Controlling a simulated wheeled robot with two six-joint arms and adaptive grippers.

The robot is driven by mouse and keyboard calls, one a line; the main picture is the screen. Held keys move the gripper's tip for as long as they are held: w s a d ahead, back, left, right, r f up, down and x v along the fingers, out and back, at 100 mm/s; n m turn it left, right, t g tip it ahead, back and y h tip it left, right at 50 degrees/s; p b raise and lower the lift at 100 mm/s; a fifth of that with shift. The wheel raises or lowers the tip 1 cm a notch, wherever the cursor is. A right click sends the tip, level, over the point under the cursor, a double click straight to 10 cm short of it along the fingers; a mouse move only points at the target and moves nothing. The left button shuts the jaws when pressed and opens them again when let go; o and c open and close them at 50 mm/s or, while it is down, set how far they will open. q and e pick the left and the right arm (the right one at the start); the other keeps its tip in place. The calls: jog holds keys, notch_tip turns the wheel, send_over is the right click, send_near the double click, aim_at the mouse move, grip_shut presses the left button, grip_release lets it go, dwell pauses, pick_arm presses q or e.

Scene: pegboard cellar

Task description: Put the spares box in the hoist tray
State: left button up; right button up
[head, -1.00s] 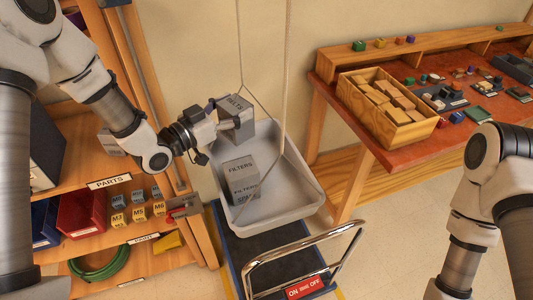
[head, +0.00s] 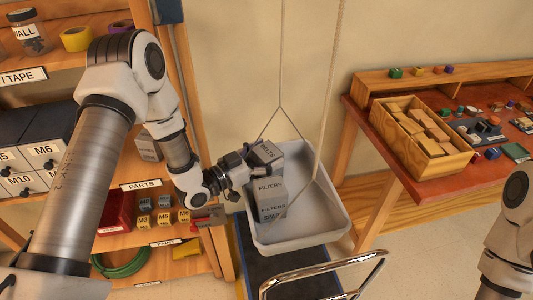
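The hoist tray (head: 325,228) is a pale grey tub hanging on cords. In it, at the left, stands a grey box labelled FILTERS (head: 270,188). Under it shows the top of a partly hidden label, which seems to read SPARES (head: 272,216); most of that box is hidden. My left gripper (head: 252,168) is over the tray's left back side and appears shut on a grey box labelled BELTS (head: 266,151). The belts box is just above or behind the filters box; I cannot tell whether they touch. My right gripper is out of view; only its arm shows at the right.
A wooden shelf with a PARTS label (head: 141,184) stands close on the left, holding another grey box (head: 148,147). A workbench (head: 420,174) with a wooden crate of blocks (head: 448,163) is at the right. A chrome rail (head: 325,268) is in front of the tray.

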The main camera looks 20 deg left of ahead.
aim_at(258, 158)
pick_arm(q)
jog(key=shift+r, duration=0.1)
jog(key=shift+s+a+r+p, duration=0.1)
jog(key=shift+r+p, duration=0.1)
jog(key=shift+p, duration=0.1)
jog(key=v, duration=0.1)
jog(key=b+v, duration=0.1)
jog(key=shift+s+a+f, duration=0.2)
jog(key=shift+s+f, duration=0.05)
jog(key=shift+s, duration=0.1)
jog(key=v, duration=0.9)
